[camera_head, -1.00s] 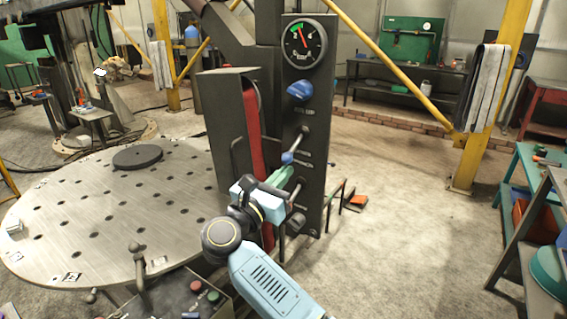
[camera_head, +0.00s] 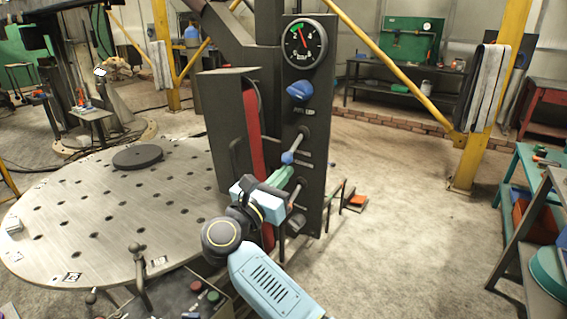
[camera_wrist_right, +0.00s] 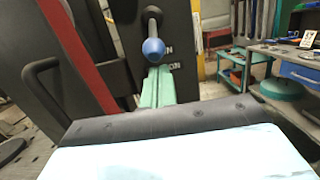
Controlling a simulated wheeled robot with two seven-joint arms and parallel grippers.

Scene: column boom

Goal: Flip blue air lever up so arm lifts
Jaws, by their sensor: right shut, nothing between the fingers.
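The lever with a blue ball end (camera_head: 288,157) is on the dark control column (camera_head: 316,185). Its metal shaft slants down from its pivot toward me, with the ball at the low end. My right gripper (camera_head: 281,177) is shut and empty, its green fingers just below the ball. In the right wrist view, the blue ball (camera_wrist_right: 153,48) hangs just above the fingertips (camera_wrist_right: 157,77); I cannot tell whether they touch. My left gripper is not in view.
A gauge (camera_head: 304,43) and a blue knob (camera_head: 299,91) sit higher on the column. Another dark lever (camera_head: 296,197) is close beside my fingers. A perforated round table (camera_head: 100,210) is at left. The floor at right is clear up to a green bench (camera_head: 519,190).

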